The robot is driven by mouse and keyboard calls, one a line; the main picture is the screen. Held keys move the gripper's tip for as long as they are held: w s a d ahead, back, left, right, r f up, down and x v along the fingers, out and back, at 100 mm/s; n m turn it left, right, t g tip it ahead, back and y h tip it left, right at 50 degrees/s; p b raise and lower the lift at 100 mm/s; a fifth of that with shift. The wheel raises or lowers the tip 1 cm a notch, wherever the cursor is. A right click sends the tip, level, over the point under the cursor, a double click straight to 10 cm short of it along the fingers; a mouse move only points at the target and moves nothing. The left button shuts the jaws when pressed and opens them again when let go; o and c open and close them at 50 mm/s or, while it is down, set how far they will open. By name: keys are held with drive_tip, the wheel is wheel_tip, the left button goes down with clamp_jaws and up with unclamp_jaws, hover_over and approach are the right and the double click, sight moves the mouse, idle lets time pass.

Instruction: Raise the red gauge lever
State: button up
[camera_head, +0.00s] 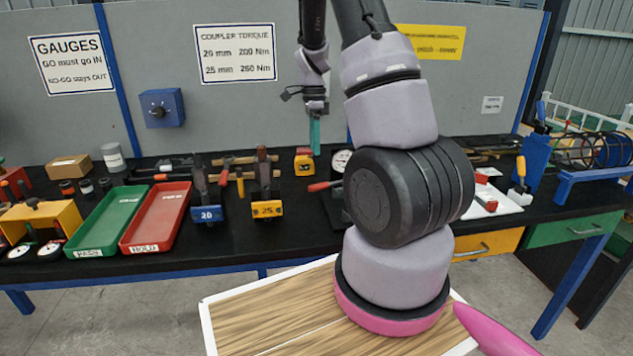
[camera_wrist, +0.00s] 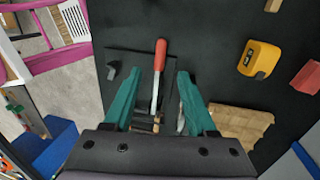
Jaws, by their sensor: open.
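The red gauge lever (camera_head: 323,186) sticks out to the left from a dark gauge stand with a white dial (camera_head: 341,160), partly hidden behind my arm. In the wrist view the lever's red grip (camera_wrist: 160,55) tops a metal shaft (camera_wrist: 154,93) over a dark base plate (camera_wrist: 120,62). My gripper (camera_head: 314,135) hangs above the bench with green fingers pointing down. In the wrist view my gripper (camera_wrist: 158,76) is open, its fingers either side of the lever's line of sight. I cannot tell how far above the lever they are.
Blue 20 (camera_head: 206,210) and yellow 25 (camera_head: 266,208) holders, a red tray (camera_head: 157,217) and a green tray (camera_head: 107,222) stand left.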

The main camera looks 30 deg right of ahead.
drive_tip(key=f, duration=0.3)
drive_tip(key=s+f, duration=0.1)
drive_tip(key=f, duration=0.3)
drive_tip(key=s+f, duration=0.1)
drive_tip(key=f, duration=0.3)
drive_tip(key=shift+a+f, duration=0.1)
drive_tip(key=shift+f, duration=0.15)
clamp_jaws()
idle(1.0)
